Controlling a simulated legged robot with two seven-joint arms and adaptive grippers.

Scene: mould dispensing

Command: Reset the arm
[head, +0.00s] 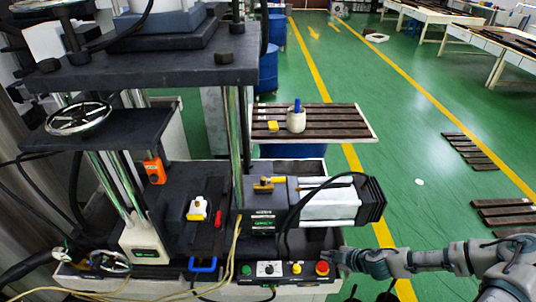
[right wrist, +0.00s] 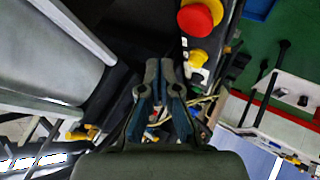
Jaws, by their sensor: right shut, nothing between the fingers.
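My right arm comes in from the right edge of the head view. Its gripper (head: 334,259) is beside the right end of the control panel (head: 262,284), close to the red emergency-stop button (head: 322,268). In the right wrist view the gripper's two fingers (right wrist: 159,72) are together with nothing between them. The red button on its yellow base (right wrist: 200,17) shows above and to the right of the fingertips there. I cannot tell whether the gripper touches the panel. My left gripper is not in view.
A press machine with a large dark plate (head: 145,68) and a handwheel (head: 79,117) fills the left. A silver-and-black motor (head: 330,203) lies behind the panel. A slatted table (head: 340,122) holds a white pot (head: 296,121).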

